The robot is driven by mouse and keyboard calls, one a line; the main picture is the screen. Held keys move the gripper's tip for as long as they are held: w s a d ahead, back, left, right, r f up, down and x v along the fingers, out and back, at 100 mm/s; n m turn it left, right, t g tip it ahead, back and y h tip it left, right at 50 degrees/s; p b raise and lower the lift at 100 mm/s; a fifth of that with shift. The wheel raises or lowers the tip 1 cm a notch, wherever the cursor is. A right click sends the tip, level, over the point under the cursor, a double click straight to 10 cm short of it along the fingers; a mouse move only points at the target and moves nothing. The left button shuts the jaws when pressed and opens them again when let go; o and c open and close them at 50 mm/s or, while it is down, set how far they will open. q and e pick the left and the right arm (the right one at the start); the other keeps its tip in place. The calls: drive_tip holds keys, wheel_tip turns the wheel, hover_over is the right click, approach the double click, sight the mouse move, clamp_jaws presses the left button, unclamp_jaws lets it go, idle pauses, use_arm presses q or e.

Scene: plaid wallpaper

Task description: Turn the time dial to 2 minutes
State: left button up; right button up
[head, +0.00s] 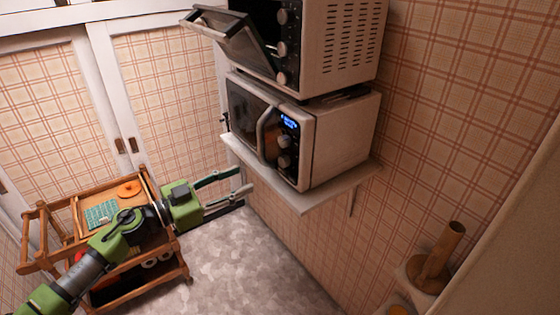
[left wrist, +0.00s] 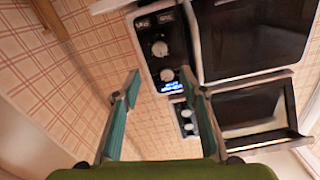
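A white microwave (head: 335,138) sits on a wall shelf, its door closed and its blue display lit. Its front panel has an upper dial (head: 284,142) and a lower dial (head: 284,161); the left wrist view shows these dials (left wrist: 160,48) upside down. A toaster oven (head: 345,40) with knobs (head: 282,49) and its door tilted open stands on top. The labels are too small to tell which dial is for time. My left gripper (head: 244,179) is open and empty, left of and below the microwave panel, apart from it. My right gripper is out of view.
The white shelf (head: 305,203) juts out under the microwave. The open oven door (head: 235,32) sticks out above. A wooden cart (head: 135,255) stands behind my left arm. A wooden cylinder (head: 440,255) stands at the lower right. The floor between is clear.

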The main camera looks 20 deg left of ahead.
sight(281, 163)
use_arm(q)
drive_tip(key=p+x, duration=0.2)
drive_tip(key=x, duration=0.8)
drive_tip(key=shift+w+d+r, duration=0.1)
drive_tip(key=shift+w+d, duration=0.1)
drive_tip(key=shift+p+x, duration=0.35)
drive_tip(key=shift+x, duration=0.75)
drive_tip(key=shift+s+a, duration=0.1)
drive_tip(key=c, duration=1.1)
